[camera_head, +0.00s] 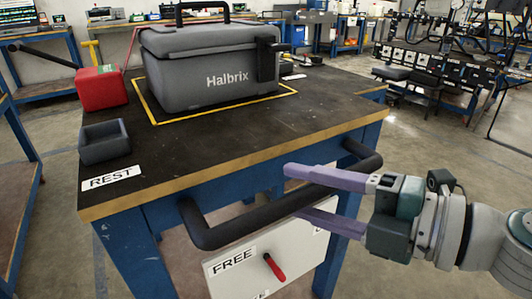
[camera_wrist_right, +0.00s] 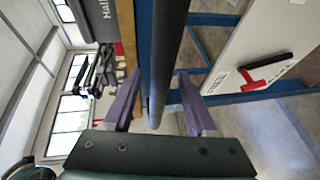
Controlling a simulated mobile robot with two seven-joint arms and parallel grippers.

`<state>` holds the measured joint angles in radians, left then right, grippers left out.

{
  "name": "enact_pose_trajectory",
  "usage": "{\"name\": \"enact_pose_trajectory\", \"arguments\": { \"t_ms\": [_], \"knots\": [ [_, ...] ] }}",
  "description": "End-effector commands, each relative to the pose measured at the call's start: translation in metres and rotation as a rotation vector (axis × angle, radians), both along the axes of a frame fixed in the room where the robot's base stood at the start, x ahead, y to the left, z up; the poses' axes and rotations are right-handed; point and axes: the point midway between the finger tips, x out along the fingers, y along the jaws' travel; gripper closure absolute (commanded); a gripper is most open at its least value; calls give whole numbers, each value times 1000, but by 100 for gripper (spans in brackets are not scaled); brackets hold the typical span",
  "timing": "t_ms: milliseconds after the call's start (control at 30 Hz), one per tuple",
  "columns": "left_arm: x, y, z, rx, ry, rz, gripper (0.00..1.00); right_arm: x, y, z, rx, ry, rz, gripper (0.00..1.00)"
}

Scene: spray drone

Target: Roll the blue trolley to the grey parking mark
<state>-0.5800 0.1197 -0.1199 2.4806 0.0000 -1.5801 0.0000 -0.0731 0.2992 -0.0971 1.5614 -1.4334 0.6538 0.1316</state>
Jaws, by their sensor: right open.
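The blue trolley (camera_head: 124,235) stands before me with a dark, wood-edged top. Its black push handle (camera_head: 230,233) sticks out from the near side. My right gripper (camera_head: 297,191) is open, its purple fingers above and below the handle bar in the head view. In the right wrist view the bar (camera_wrist_right: 168,50) runs between the two spread fingers (camera_wrist_right: 161,100); I cannot tell whether either touches it. A white panel (camera_head: 310,250) under the handle reads FREE beside a red lever (camera_head: 274,267). My left gripper is not in view. I cannot make out the grey parking mark.
On the trolley top are a grey Halbrix case (camera_head: 205,75) inside a yellow outline, a red box (camera_head: 101,88) and a small grey tray (camera_head: 104,142) by a REST label. Workbenches and a rack line the back. Bare concrete floor (camera_head: 440,160) lies to the right.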

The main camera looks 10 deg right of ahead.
Motion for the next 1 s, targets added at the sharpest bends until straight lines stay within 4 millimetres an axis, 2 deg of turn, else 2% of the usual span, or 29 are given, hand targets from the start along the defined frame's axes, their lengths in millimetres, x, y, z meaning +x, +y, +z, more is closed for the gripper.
{"name": "enact_pose_trajectory", "arguments": {
  "t_ms": [233, 733, 1000],
  "knots": [
    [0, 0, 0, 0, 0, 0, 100, 1, 1, 0, 0, 0, 0, 43],
    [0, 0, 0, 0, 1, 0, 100, 0, 0, 0, -1, -1, 0, 99],
    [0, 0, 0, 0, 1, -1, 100, 1, 0, 0, -1, -1, 0, 100]
  ]
}}
